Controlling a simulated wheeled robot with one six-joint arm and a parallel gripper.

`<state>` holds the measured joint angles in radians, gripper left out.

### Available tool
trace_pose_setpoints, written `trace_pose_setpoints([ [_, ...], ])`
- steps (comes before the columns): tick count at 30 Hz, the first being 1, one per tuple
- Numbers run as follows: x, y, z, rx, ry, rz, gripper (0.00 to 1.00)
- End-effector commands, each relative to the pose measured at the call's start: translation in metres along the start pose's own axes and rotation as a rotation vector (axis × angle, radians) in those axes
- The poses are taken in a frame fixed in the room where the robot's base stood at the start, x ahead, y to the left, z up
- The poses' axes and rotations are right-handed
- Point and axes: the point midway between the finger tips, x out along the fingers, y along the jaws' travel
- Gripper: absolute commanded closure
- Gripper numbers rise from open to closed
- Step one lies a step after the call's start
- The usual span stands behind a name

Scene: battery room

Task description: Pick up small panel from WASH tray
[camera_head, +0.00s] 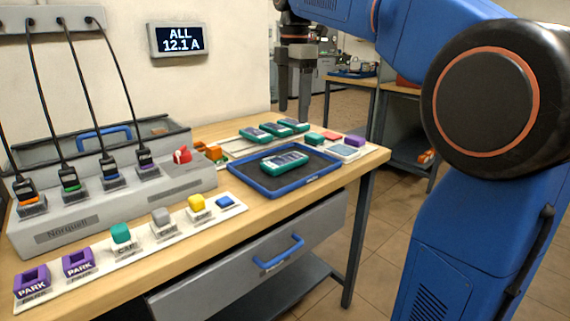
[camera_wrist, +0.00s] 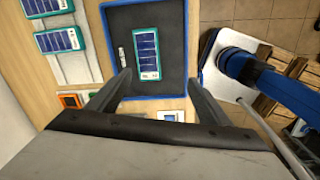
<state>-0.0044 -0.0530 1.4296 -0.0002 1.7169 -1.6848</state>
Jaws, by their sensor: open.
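A small panel (camera_head: 284,161) with a teal frame and dark cells lies flat in a blue-rimmed tray (camera_head: 262,190) with a dark floor. The writing on the tray's front is too small to read. In the wrist view the panel (camera_wrist: 147,52) is near the middle of the tray (camera_wrist: 146,97), with a small pale strip beside it on the left. My gripper (camera_head: 293,110) is open and empty, above the far side of the bench in the head view. In the wrist view my gripper's fingers (camera_wrist: 157,78) stand either side of the panel's near end, apart from it.
More teal panels (camera_head: 255,135) lie on a pale strip behind the tray. Several small coloured blocks and a little display (camera_head: 346,152) are at the tray's right. A grey charging unit (camera_head: 75,228) with cables stands left. A row of labelled coloured pieces (camera_head: 160,217) lines the bench's front edge.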

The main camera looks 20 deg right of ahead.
Motion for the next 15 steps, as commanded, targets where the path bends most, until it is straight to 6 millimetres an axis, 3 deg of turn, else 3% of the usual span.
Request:
trace_pose_setpoints([
  [3,-0.011,0.022,0.002,-0.123,0.005,-0.026,0.28],
  [9,-0.017,0.035,0.004,-0.224,0.011,-0.046,0.28],
  [15,0.005,0.034,0.004,-0.232,0.012,-0.051,0.28],
])
